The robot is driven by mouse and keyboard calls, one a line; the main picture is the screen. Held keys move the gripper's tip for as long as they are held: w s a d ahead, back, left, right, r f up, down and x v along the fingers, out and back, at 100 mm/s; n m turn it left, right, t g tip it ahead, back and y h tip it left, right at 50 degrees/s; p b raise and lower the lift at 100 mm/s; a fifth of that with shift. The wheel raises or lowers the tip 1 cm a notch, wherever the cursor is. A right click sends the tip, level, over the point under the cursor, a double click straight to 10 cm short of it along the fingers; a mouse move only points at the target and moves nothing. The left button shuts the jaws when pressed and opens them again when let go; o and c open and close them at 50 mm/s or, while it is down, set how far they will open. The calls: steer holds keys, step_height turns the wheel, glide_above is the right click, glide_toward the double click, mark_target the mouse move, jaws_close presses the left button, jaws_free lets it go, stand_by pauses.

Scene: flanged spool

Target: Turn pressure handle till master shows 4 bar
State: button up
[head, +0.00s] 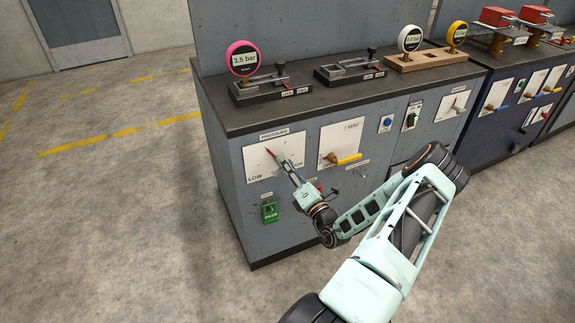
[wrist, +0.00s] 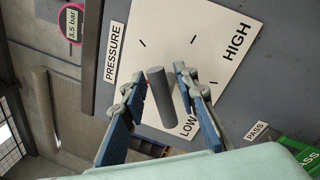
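The pressure panel (head: 272,158) is a white plate marked PRESSURE, LOW and HIGH on the bench front; it also shows in the wrist view (wrist: 205,40). A grey cylindrical handle (wrist: 160,98) stands out from it. The pink-rimmed gauge (head: 243,58) on the bench top reads 3.5 bar, and it shows at the upper left of the wrist view (wrist: 71,23). My gripper (head: 284,163) is at the panel. In the wrist view its fingers (wrist: 160,82) are apart on either side of the handle, with a visible gap on the right. Contact on the left is unclear.
A VENT panel (head: 342,143) with a yellow handle is right of the pressure panel. White (head: 410,38) and yellow (head: 456,33) gauges stand on the bench top. Open floor lies to the left.

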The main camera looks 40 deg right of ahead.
steer(key=v, duration=1.2)
stand_by(0.5)
